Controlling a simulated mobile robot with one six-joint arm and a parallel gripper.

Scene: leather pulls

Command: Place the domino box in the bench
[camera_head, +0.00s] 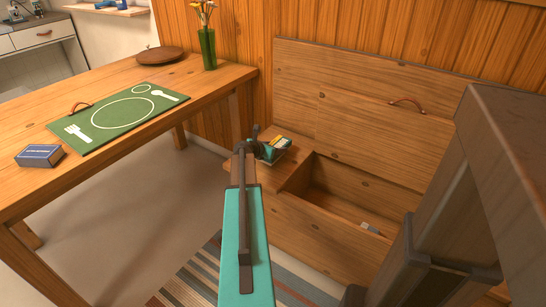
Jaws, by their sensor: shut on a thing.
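A dark blue box (40,156) with pale lettering, too small to read, lies on the left front of the table; I cannot tell if it is the domino box. The wooden bench (285,222) stands against the wall with its lid (350,130) raised and leaning back, a leather pull (407,103) on it. Its compartment (345,185) is open. My gripper (262,146) is at the bench's left end, shut on a small green and yellow item (276,148), left of the opening. My wrist partly hides the fingers, and the contact is unclear.
The wooden table (105,185) holds a green placemat (120,118) with a leather pull, a brown plate (160,54) and a green vase (208,48). A striped rug (200,275) covers the floor in front.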

